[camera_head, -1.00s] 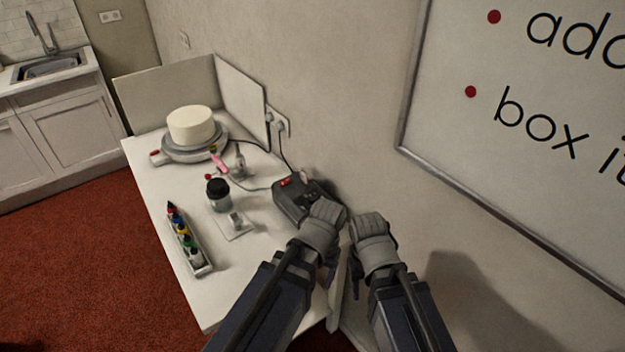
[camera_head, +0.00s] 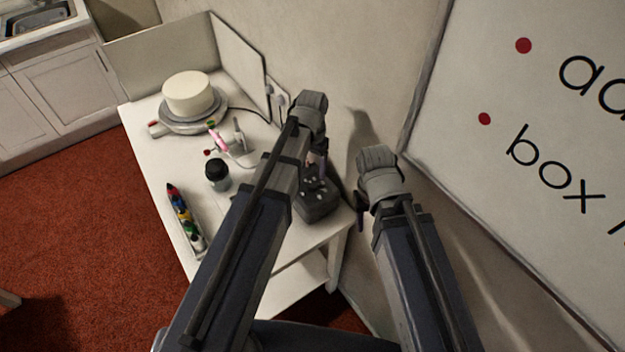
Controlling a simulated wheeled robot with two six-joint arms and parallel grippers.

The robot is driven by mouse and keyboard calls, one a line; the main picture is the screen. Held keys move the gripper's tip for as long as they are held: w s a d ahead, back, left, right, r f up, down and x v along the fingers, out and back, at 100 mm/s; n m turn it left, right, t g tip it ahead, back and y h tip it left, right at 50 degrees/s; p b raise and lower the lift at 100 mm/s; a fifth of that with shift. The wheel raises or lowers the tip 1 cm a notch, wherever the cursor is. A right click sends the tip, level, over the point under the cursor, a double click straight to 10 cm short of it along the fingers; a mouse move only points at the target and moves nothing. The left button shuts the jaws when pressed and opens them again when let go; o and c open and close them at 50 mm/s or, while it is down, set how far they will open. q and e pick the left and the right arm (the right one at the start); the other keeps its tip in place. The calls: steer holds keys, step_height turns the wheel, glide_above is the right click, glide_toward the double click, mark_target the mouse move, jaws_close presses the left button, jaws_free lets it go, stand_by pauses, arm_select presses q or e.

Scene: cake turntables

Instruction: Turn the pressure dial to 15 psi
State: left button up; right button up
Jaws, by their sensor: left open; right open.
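The dark compressor box (camera_head: 316,206) sits at the right end of the white table, with small light marks or knobs on its top. I cannot tell which of them is the pressure dial, and no psi reading is legible. My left gripper (camera_head: 319,170) is open and points down just above the back of the box; its arm hides the box's left part. I cannot tell whether its fingers touch anything. My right gripper (camera_head: 360,216) is open and empty, to the right of the box and beyond the table edge, near the wall.
A white cake (camera_head: 188,93) stands on a turntable (camera_head: 205,124) at the back. A pink airbrush (camera_head: 217,141) on a stand, a dark-lidded jar (camera_head: 217,174) and a tray of colour bottles (camera_head: 196,241) are left of my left arm. A whiteboard (camera_head: 560,130) hangs at right.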

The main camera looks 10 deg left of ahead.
mark_target(312, 184)
arm_select(q)
step_height(312, 184, down, 7)
steer(key=b, duration=0.6)
jaws_close()
stand_by(0.4)
